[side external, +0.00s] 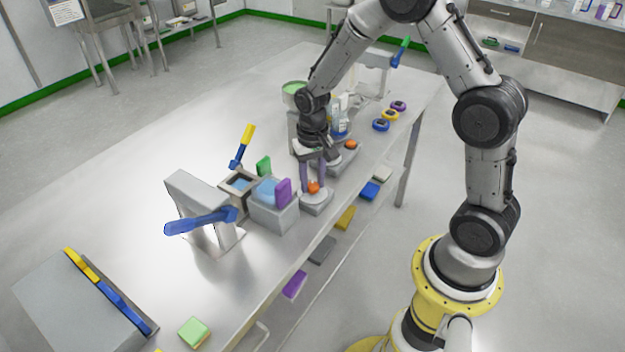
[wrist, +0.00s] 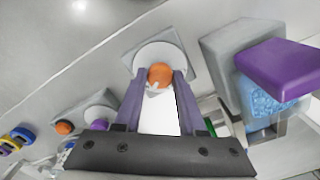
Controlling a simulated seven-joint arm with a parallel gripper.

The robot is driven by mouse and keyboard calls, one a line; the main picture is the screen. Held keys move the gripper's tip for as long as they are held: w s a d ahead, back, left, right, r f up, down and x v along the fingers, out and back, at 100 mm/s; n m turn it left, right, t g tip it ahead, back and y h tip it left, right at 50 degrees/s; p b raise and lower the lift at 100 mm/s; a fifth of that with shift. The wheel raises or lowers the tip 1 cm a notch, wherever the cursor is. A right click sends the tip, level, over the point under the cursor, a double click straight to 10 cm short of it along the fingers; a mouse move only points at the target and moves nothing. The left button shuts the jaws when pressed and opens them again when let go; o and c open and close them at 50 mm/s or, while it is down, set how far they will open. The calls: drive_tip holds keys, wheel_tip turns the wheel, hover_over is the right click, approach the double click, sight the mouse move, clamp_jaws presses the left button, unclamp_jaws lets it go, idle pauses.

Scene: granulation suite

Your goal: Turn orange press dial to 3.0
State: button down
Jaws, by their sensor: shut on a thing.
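The orange dial (side external: 313,188) sits on a grey base (side external: 317,205) near the table's front edge, just right of a grey box with a purple handle. In the wrist view the orange dial (wrist: 160,76) shows a pale pointer on its near side, over a round pale plate (wrist: 158,52). My gripper (side external: 314,182) points down at the dial with its purple fingers. In the wrist view my gripper (wrist: 160,82) has one finger on each side of the dial and is shut on it. The scale marks and the dial's reading are too small to tell.
A grey box (side external: 275,213) with blue contents and a purple handle (side external: 283,192) stands close to the left. A lever with a blue handle (side external: 200,222) is further left. Another orange knob (side external: 351,145) and several coloured rings (side external: 390,115) are behind.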

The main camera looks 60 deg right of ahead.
sight(313, 184)
drive_tip(key=shift+r, duration=0.1)
drive_tip(key=c, duration=0.5)
unclamp_jaws()
wheel_tip(313, 184, up, 14)
idle(0.3)
